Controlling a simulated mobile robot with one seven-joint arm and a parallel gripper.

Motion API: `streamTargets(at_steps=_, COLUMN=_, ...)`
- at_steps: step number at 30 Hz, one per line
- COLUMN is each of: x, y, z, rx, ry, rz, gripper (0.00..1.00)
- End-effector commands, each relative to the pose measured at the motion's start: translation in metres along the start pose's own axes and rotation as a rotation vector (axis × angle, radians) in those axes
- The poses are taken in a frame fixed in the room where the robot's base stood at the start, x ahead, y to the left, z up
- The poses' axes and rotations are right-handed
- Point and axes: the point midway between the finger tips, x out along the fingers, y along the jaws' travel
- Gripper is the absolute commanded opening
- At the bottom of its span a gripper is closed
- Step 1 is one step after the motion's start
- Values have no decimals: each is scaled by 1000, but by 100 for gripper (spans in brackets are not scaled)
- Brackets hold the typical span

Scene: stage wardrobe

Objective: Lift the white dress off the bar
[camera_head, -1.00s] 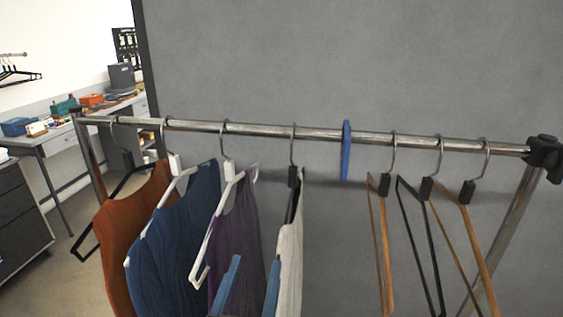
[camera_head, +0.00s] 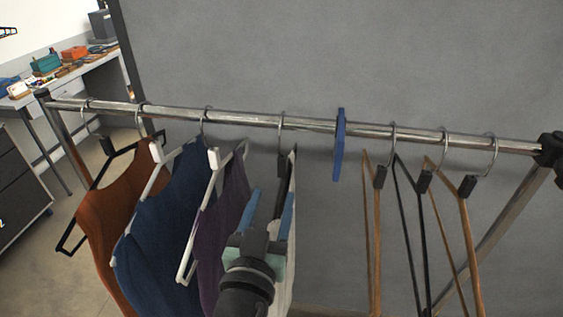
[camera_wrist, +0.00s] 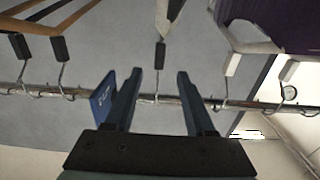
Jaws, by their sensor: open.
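The white dress (camera_head: 291,245) hangs from the bar (camera_head: 245,117) on a black hanger (camera_head: 282,163), seen nearly edge-on and partly hidden by my gripper. The dress's edge also shows at the top of the wrist view (camera_wrist: 162,16). My gripper (camera_head: 271,195) is open and empty, its two blue fingers pointing up in front of the dress, below the bar. In the wrist view, the hanger's hook and black neck (camera_wrist: 160,56) appear between the fingertips (camera_wrist: 159,76), apart from both fingers.
A purple garment (camera_head: 228,195), a blue one (camera_head: 165,230) and an orange one (camera_head: 108,215) hang close on the left. A blue divider (camera_head: 339,145) sits on the bar just right of the dress. Empty wooden hangers (camera_head: 470,240) and a black one (camera_head: 412,240) hang further right.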

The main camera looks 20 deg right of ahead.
Motion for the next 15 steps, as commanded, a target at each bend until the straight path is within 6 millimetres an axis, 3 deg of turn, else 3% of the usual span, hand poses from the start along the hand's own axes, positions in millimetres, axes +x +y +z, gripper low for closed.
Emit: streamTargets(at_steps=15, x=63, y=1, z=1, rx=2, ry=1, rz=3, gripper=55)
